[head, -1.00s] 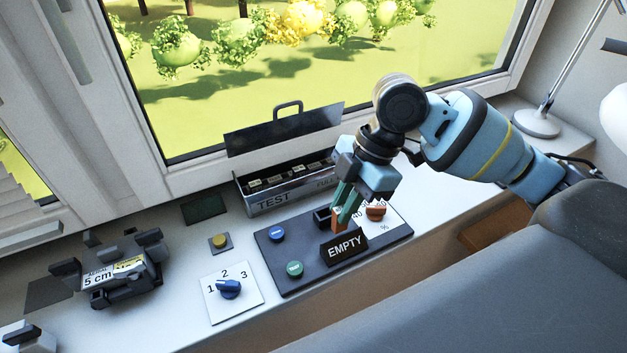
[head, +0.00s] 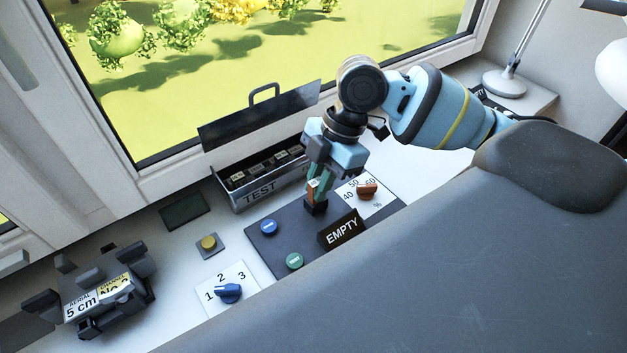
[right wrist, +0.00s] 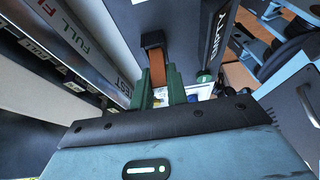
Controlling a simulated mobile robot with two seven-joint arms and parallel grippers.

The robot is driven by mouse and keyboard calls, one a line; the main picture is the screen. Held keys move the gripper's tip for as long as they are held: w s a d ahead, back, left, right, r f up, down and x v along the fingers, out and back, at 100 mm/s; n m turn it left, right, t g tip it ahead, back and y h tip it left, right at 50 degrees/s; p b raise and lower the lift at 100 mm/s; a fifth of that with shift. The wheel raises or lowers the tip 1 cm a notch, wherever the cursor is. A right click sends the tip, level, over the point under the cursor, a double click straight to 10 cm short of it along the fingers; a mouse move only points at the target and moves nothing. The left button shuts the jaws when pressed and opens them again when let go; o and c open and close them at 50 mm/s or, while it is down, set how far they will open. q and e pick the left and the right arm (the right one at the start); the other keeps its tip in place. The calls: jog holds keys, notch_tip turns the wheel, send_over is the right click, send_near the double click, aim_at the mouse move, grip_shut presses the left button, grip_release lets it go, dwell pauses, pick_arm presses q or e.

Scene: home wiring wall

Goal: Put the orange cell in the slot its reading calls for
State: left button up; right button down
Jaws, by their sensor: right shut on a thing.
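My right gripper (head: 316,186) is shut on the orange cell (head: 312,191), which stands upright over the black socket (head: 316,207) on the dark panel (head: 288,214). In the right wrist view the orange cell (right wrist: 157,68) sits between the green fingertips (right wrist: 160,88), its far end meeting the black socket (right wrist: 152,40). I cannot tell how deep it sits. A sign (head: 341,229) on the panel reads EMPTY. An orange knob (head: 367,190) stands on a white scale marked 40, 50, 60 and %. The open slotted box (head: 260,193) is marked TEST. My left gripper is not in view.
A blue button (head: 269,228) and a green button (head: 294,261) are on the panel. A blue selector (head: 228,293) marked 1, 2, 3, a yellow button (head: 208,243) and a grey device (head: 97,291) labelled 5 cm stand to the left. A lamp (head: 505,83) stands far right.

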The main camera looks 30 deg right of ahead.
jog(key=shift+s+f, duration=0.2)
jog(key=shift+f, duration=0.1)
jog(key=c, duration=1.7)
grip_release()
jog(key=shift+w+d+f, duration=0.1)
jog(key=shift+w+d, duration=0.1)
jog(key=shift+w, duration=0.05)
jog(key=shift+o, duration=1.2)
jog(key=shift+w, duration=0.15)
jog(key=shift+o, duration=0.3)
jog(key=shift+r, duration=0.25)
jog(key=shift+f, duration=0.35)
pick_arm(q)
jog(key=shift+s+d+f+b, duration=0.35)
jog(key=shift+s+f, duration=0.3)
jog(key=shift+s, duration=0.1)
pick_arm(e)
jog(key=d+v, duration=0.1)
jog(key=v, duration=0.7)
jog(key=shift+s+f, duration=0.15)
jog(key=shift+s, duration=0.05)
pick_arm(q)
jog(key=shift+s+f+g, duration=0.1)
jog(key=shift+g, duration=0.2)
